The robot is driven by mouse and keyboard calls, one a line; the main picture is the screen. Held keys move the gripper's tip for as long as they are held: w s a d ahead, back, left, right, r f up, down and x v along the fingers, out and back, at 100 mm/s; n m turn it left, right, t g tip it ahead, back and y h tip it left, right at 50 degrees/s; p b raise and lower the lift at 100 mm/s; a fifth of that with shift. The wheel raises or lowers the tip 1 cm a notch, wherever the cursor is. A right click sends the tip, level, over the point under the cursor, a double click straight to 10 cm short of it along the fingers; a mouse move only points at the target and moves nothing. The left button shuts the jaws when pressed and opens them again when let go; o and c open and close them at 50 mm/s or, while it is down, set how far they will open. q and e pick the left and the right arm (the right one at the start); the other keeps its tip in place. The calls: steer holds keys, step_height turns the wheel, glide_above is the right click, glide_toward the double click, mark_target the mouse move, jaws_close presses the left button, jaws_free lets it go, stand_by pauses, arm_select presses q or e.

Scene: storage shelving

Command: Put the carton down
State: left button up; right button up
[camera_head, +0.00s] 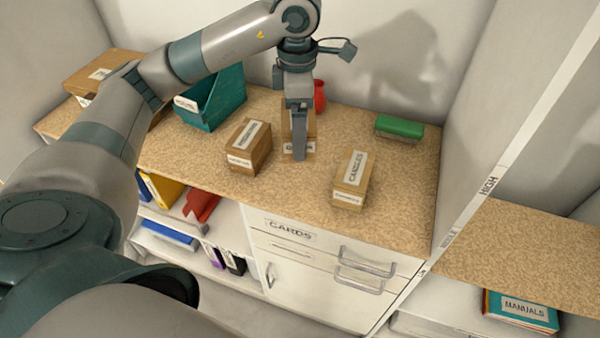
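My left gripper (299,150) points straight down over the middle of the counter. One finger shows, in front of a small brown carton (287,128) with a white label. The finger covers much of this carton, and the other finger is hidden, so I cannot tell whether the gripper grips it. I also cannot tell whether this carton touches the counter. A darker brown labelled carton (249,147) stands to its left. A tan carton labelled CANDLES (352,180) stands to its right, nearer the front edge. My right gripper is not in view.
The speckled counter (400,195) also holds a teal bin (213,100), a red object (319,96) behind the gripper, a green-topped box (399,127) and brown boxes (103,70) at the left. A white divider (480,180) bounds the right. Clear counter surrounds the CANDLES carton.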

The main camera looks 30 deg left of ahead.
arm_select(q)
steer(key=shift+f, duration=0.35)
step_height(320, 180, down, 4)
steer(key=shift+s+f+p, duration=0.1)
steer(key=shift+p, duration=0.6)
steer(key=shift+a+f, duration=0.1)
steer(key=shift+f, duration=0.35)
steer(key=shift+f+p, duration=0.3)
steer(key=shift+f, duration=0.15)
steer(key=shift+f+p, duration=0.45)
steer(key=shift+f, duration=1.15)
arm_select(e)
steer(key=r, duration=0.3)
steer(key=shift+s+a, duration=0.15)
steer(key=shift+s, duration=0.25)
